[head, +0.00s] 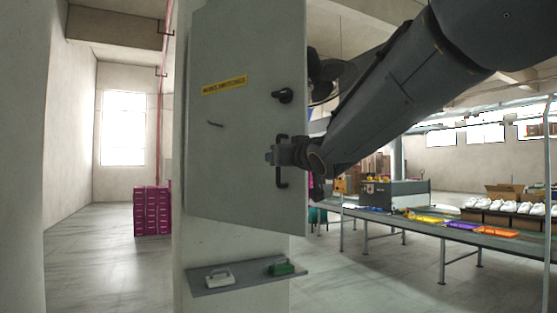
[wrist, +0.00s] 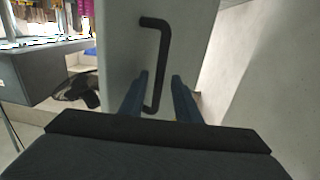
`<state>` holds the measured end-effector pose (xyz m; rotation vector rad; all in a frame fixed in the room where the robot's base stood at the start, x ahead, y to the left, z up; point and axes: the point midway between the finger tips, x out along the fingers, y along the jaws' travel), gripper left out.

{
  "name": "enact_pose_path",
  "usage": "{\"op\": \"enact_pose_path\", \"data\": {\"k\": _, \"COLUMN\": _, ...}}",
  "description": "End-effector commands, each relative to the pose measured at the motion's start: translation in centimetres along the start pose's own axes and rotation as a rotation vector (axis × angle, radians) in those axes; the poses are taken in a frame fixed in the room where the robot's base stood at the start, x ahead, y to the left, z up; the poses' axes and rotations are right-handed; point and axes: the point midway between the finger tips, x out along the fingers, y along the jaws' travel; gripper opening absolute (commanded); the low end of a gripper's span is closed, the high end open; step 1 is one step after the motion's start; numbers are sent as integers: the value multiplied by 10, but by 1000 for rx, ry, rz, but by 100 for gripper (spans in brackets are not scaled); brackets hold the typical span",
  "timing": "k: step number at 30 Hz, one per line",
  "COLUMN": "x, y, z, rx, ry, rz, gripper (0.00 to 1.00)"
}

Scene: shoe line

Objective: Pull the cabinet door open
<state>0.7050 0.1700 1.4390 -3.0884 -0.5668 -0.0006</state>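The cabinet door (head: 235,130) is a tall grey panel with a yellow label, in the middle of the head view. It also shows as a pale panel in the wrist view (wrist: 122,50). I cannot tell whether it stands ajar. Its black bar handle (head: 282,183) is upright near the door's right edge. In the wrist view the handle (wrist: 164,50) runs down between my two fingers. My gripper (wrist: 160,76) is open, its fingers on either side of the handle's lower part with gaps visible. In the head view my gripper (head: 272,155) is at the handle and partly covers it.
A black knob (head: 283,95) sits above the handle. A small shelf (head: 235,285) below the door holds a white-grey tool (head: 218,277) and a green one (head: 282,268). A long table (head: 430,232) with trays and white shoes stands right. Magenta boxes (head: 152,211) stand left.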

Motion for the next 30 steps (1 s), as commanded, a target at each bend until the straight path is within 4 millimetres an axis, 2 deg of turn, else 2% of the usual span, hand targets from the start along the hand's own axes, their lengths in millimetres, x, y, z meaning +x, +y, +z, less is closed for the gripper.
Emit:
{"op": "enact_pose_path", "data": {"k": 6, "x": -34, "y": 0, "z": 0, "rx": -1, "ry": 2, "rz": 0, "gripper": 30}}
{"op": "enact_pose_path", "data": {"k": 12, "x": -56, "y": 0, "z": -1, "rx": -1, "ry": 2, "rz": 1, "gripper": 30}}
{"op": "enact_pose_path", "data": {"k": 23, "x": -63, "y": 0, "z": 0, "rx": -1, "ry": 1, "rz": 0, "gripper": 30}}
{"op": "enact_pose_path", "data": {"k": 24, "x": -63, "y": 0, "z": 0, "rx": -1, "ry": 0, "rz": 0, "gripper": 28}}
{"op": "enact_pose_path", "data": {"k": 27, "x": -62, "y": 3, "z": 8, "rx": 2, "ry": -14, "rz": 9, "gripper": 11}}
{"op": "enact_pose_path", "data": {"k": 29, "x": -62, "y": 10, "z": 25, "rx": 6, "ry": -50, "rz": 30, "gripper": 1}}
{"op": "enact_pose_path", "data": {"k": 30, "x": -62, "y": 18, "z": 44, "rx": 10, "ry": -89, "rz": 52, "gripper": 0}}
